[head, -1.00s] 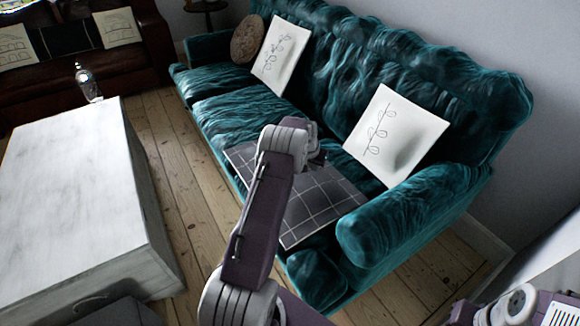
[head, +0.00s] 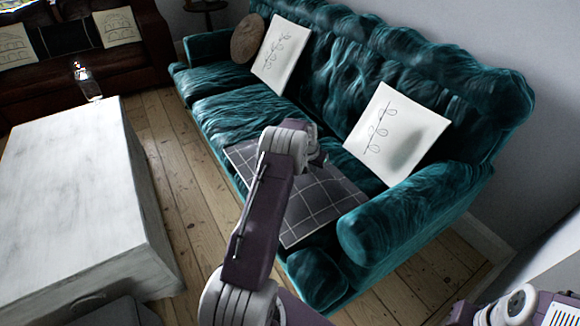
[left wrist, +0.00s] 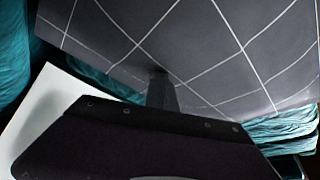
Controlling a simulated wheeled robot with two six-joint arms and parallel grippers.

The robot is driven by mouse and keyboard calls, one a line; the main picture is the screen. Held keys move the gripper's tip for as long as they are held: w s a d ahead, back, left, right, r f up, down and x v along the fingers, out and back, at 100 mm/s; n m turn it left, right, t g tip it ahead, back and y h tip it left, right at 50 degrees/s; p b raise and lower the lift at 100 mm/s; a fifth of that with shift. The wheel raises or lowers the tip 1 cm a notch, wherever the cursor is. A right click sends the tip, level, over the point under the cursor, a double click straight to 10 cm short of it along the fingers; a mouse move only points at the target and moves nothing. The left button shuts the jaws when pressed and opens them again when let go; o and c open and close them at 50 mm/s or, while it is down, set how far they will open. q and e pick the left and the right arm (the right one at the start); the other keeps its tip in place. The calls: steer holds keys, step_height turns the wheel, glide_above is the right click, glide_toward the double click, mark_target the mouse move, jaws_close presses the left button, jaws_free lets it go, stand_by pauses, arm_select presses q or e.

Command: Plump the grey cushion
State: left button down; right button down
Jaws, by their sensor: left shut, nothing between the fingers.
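The grey cushion (head: 318,212), dark with a white grid of lines, lies flat on the front right seat of the teal sofa. In the left wrist view the cushion (left wrist: 225,45) fills the upper part. My left gripper (head: 318,158) is over the cushion's far part in the head view, its fingertips hidden by my own arm. In the left wrist view the left gripper (left wrist: 161,82) is shut and empty. Its tips meet the cushion's face at a small dark dent and seem to touch it. My right gripper is not in view.
The teal sofa (head: 400,225) also holds two white patterned cushions (head: 397,135) (head: 280,55) and a round brown one (head: 247,38). A white table (head: 70,190) stands left across bare floorboards. A dark brown sofa (head: 110,65) is at the back left.

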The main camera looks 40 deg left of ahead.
arm_select(q)
steer(key=shift+s+f, duration=0.1)
steer(key=shift+f, duration=0.1)
steer(key=shift+r, duration=0.1)
step_height(320, 180, up, 3)
steer(key=p, duration=0.2)
steer(key=shift+p, duration=0.35)
steer(key=s+a+b, duration=0.1)
steer(key=s, duration=0.2)
steer(key=s+a+b, duration=0.2)
steer(key=s, duration=0.1)
steer(key=s+a+b, duration=0.1)
steer(key=s+a, duration=0.1)
steer(key=s, duration=0.2)
steer(key=shift+b, duration=0.35)
steer(key=shift+s+r, duration=0.1)
steer(key=shift+r, duration=0.05)
